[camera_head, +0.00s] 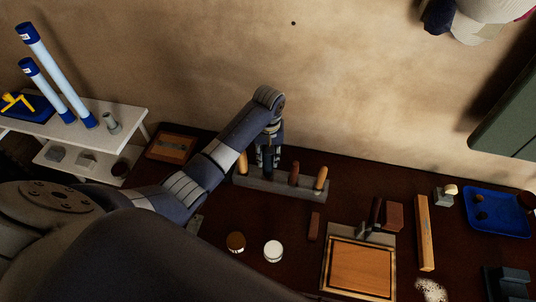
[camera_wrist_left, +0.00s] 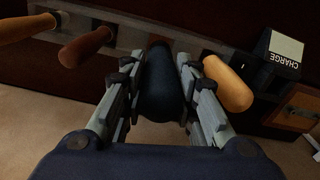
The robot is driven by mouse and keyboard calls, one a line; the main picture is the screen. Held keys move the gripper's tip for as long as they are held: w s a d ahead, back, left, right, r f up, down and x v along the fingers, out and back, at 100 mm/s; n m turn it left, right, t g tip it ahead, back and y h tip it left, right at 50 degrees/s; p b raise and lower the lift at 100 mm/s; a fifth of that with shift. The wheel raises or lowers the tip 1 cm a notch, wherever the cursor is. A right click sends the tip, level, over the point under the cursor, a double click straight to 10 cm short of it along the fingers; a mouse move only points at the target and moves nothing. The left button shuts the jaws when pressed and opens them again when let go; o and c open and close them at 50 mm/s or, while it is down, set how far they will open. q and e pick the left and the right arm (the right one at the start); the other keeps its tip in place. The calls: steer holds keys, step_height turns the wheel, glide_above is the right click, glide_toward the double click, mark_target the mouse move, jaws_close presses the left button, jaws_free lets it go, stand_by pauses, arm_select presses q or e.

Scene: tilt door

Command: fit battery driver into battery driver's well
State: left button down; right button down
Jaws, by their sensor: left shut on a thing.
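My left gripper (camera_head: 268,158) reaches down over the grey tool rack (camera_head: 285,188) at the back of the dark table. It is shut on a dark blue, rounded handle, which I take to be the battery driver (camera_wrist_left: 160,85); in the head view the driver (camera_head: 268,174) shows below the fingers. The left wrist view shows it between both fingers (camera_wrist_left: 160,95), with the rack (camera_wrist_left: 130,36) just beyond. The driver's lower end and its well are hidden, so I cannot tell whether it is seated. My right gripper is not in view.
Wooden handles stand on both sides of the driver: a tan one (camera_head: 242,164), a brown one (camera_head: 294,174) and another tan one (camera_head: 321,177). A box marked CHARGE (camera_wrist_left: 284,50) is close by. Two small jars (camera_head: 273,250) and a cutting board (camera_head: 358,268) lie nearer the front.

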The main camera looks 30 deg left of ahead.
mark_target(268, 163)
arm_select(q)
steer(key=shift+f+b, duration=0.65)
steer(key=shift+f, duration=1.25)
steer(key=c, duration=1.2)
jaws_free()
steer(key=shift+r, duration=0.1)
step_height(268, 163, up, 12)
steer(key=shift+d+f, duration=0.1)
